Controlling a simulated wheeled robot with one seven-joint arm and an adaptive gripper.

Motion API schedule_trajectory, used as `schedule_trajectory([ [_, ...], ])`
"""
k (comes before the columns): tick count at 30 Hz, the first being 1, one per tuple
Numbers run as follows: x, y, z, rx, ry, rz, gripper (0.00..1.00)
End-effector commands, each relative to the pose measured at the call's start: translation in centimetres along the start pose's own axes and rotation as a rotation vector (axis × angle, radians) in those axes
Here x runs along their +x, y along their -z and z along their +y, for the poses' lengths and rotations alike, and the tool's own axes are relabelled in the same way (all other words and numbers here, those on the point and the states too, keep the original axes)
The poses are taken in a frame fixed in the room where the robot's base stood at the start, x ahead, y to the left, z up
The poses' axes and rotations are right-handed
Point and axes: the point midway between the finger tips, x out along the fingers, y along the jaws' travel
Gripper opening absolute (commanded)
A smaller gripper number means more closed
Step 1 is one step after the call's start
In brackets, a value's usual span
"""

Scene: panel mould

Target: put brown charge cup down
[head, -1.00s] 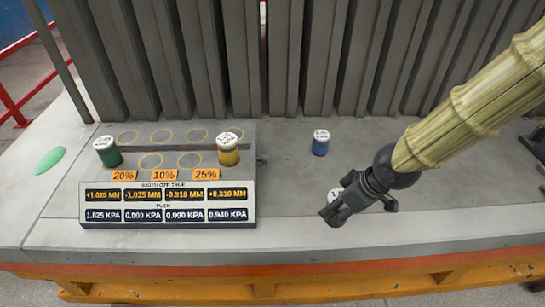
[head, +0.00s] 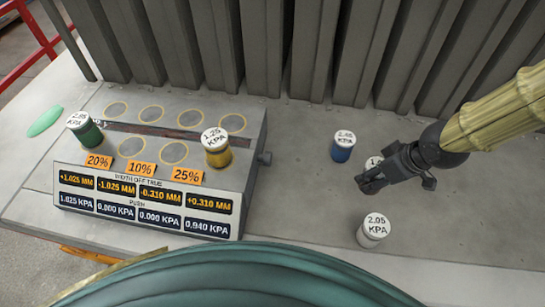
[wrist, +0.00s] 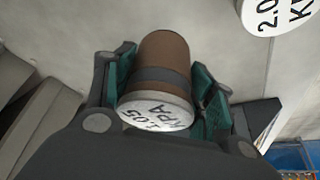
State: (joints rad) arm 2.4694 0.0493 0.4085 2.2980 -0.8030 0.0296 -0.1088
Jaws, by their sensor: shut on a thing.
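The brown charge cup (wrist: 163,60) has a dark band and a white lid reading 1.05 KPA. It is between the two fingers of my gripper (wrist: 160,78) in the wrist view, and the gripper is shut on it. In the head view my gripper (head: 371,176) is over the right part of the grey bench (head: 300,205). Only a bit of the cup's white lid (head: 374,162) shows there behind the fingers. I cannot tell whether the cup's base touches the bench.
A pale 2.05 KPA cup (head: 374,231) stands close in front of my gripper, and a blue cup (head: 342,148) behind it to the left. The ringed panel (head: 180,100) at left holds a green cup (head: 84,131) and a yellow cup (head: 217,150). Grey ribs (head: 320,50) stand behind.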

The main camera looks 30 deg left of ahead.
Motion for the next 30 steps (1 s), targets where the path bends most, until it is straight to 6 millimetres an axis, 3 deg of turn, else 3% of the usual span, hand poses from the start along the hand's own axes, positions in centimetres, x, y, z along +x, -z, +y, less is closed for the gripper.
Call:
schedule_trajectory([
  [6,2.1,-0.8,0.0,-0.002,-0.001,0.001,0.18],
  [17,2.3,-0.8,0.3,0.000,0.000,0.002,0.18],
  [30,3.5,1.0,6.8,0.002,0.000,0.004,0.18],
])
